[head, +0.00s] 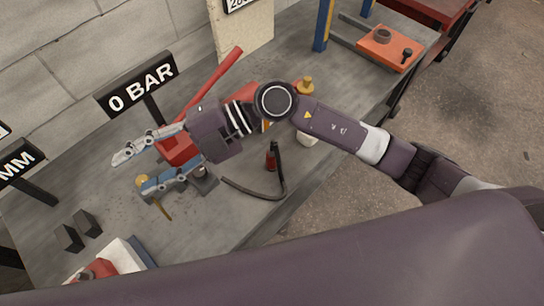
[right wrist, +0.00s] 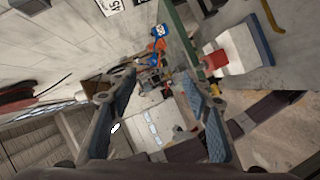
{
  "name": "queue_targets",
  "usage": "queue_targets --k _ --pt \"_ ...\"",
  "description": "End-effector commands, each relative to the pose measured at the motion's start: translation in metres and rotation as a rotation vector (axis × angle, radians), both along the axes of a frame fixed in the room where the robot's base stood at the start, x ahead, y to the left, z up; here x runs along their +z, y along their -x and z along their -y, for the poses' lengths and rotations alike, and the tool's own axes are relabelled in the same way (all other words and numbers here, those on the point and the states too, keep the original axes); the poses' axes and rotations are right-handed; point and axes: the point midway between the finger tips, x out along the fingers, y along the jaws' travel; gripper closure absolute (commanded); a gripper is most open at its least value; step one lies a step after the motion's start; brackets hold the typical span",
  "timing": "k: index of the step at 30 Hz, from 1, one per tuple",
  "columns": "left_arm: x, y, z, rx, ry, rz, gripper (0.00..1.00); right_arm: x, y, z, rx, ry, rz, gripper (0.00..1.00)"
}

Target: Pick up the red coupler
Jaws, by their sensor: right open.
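I cannot make out the red cylinder in that view. My left gripper is not in view.
A red device with a long red handle (head: 215,80) stands behind my gripper, near the "0 BAR" sign (head: 140,84). Dark blocks (head: 70,238) lie at left. An orange tray (head: 388,48) is at far right.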

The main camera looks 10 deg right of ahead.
Motion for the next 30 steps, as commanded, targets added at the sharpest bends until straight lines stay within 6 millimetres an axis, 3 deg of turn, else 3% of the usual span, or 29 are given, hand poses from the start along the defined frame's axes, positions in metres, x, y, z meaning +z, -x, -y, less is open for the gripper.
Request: queue_targets --k 1,3,6,9,12,15,19,30 --pt "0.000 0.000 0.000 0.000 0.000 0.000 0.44 -0.034 -0.004 0.016 0.038 0.165 0.039 0.55" --pt "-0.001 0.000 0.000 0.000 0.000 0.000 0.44 -0.078 -0.015 0.048 0.064 0.400 0.071 0.55" --pt "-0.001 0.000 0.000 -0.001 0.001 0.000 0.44 -0.124 -0.041 0.107 0.047 0.716 0.104 0.55" --pt "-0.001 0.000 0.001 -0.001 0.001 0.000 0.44 -0.145 -0.069 0.168 -0.009 0.979 0.122 0.55" --pt "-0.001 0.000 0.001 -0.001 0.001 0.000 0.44 -0.150 -0.091 0.216 -0.074 1.167 0.131 0.55" --pt "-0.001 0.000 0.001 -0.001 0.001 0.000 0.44 -0.149 -0.103 0.244 -0.120 1.274 0.132 0.55" --pt "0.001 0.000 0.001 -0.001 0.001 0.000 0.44 -0.155 -0.107 0.258 -0.144 1.325 0.128 0.55" --pt "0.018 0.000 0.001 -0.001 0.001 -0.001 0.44 -0.200 -0.103 0.256 -0.141 1.324 0.126 0.55"
